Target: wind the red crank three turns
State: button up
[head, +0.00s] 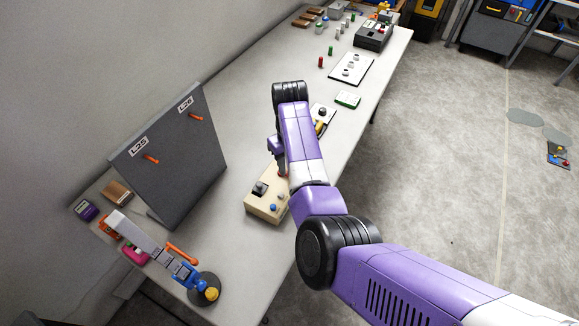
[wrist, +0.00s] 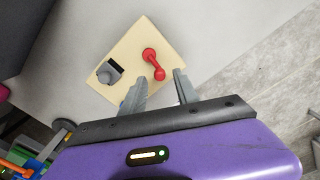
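The red crank is mounted on a beige box (head: 258,207). In the wrist view the crank (wrist: 154,63) is a short red arm with a round end at each side, on the box top (wrist: 150,32). My gripper (wrist: 160,78) is open and empty, with its grey fingers spread apart. The crank's nearer knob appears between the fingertips in that view; I cannot tell whether they are at its height. In the head view my gripper (head: 279,165) is over the box's far part, and only a bit of red shows beneath it.
A grey upright panel (head: 170,155) with orange pegs stands to the left.

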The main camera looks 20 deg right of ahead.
notch_tip(320, 180, up, 6)
jog(key=shift+r+b, duration=0.1)
jog(key=shift+b, duration=0.3)
dwell(0.3)
